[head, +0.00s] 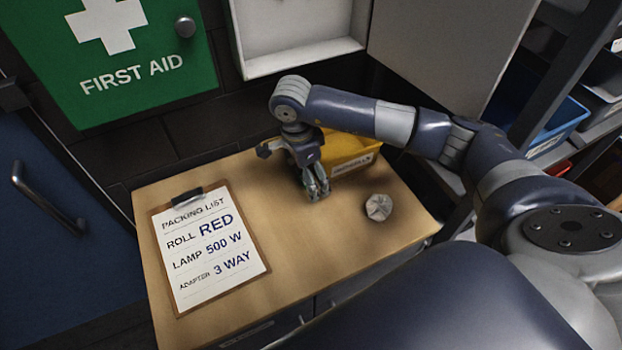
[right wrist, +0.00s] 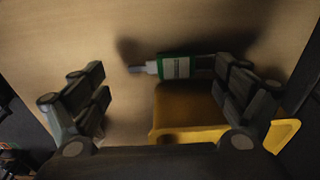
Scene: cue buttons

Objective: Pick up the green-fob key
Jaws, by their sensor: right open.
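The green-fob key (right wrist: 176,67) shows in the right wrist view, with a green fob, a pale label and a grey tip pointing left. It lies just beyond the yellow bin's edge; I cannot tell whether it touches the bin. My right gripper (head: 318,193) points down over the wooden top, in front of the bin. Its fingers are wide apart in the right wrist view (right wrist: 168,88), with nothing gripped. The right finger overlaps the fob's right end in the picture. In the head view I cannot make out the key. My left gripper is not in view.
The yellow bin (head: 350,148) stands close behind the right gripper. A crumpled pale ball (head: 378,207) lies to the gripper's right. A packing-list clipboard (head: 208,250) lies on the left of the wooden top (head: 290,255). A green first aid cabinet (head: 125,60) hangs behind.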

